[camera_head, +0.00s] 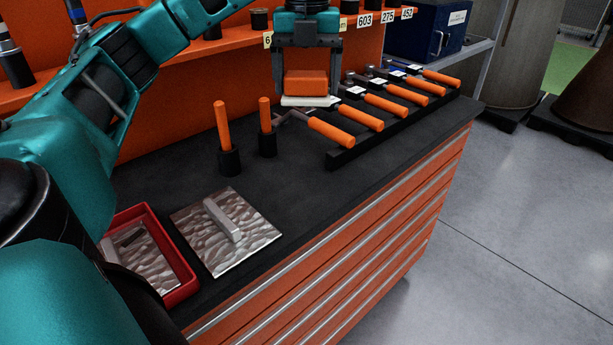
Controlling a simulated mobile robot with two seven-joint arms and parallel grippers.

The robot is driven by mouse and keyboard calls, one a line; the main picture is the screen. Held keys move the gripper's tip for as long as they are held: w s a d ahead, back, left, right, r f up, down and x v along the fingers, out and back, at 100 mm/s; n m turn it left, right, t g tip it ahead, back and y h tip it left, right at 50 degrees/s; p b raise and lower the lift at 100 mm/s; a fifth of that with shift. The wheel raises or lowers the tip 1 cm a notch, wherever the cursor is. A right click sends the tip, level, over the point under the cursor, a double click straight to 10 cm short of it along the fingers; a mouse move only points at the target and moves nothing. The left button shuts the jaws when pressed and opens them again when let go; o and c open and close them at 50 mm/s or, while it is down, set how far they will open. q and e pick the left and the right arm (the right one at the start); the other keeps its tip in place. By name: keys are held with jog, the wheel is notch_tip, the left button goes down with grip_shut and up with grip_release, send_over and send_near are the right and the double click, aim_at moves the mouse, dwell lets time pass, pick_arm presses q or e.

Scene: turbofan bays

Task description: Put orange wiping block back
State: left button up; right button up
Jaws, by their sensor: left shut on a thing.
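The orange wiping block (306,80) is between the fingers of my left gripper (306,92), over the back part of the black worktop. My left gripper points down and is shut on the block, one finger on each side. A thin white layer (308,101) shows directly under the block. I cannot tell whether it is part of the block or a separate piece, nor whether it touches the worktop. My right gripper is not in view.
Two upright orange-handled tools (222,125) stand in black holders left of the block. Several orange-handled tools lie on a black rack (392,132) to the right. A red tray (180,262) and a textured metal plate with handle (226,230) are at the front left. The middle worktop (270,180) is clear.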

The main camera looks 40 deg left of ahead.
aim_at(306, 179)
pick_arm(q)
notch_tip(306, 179, down, 18)
jog(key=shift+r+b, duration=0.15)
jog(key=shift+b, duration=0.8)
jog(key=o, duration=0.8)
notch_tip(306, 179, up, 12)
jog(key=shift+r+p, duration=0.1)
jog(key=shift+p, duration=0.5)
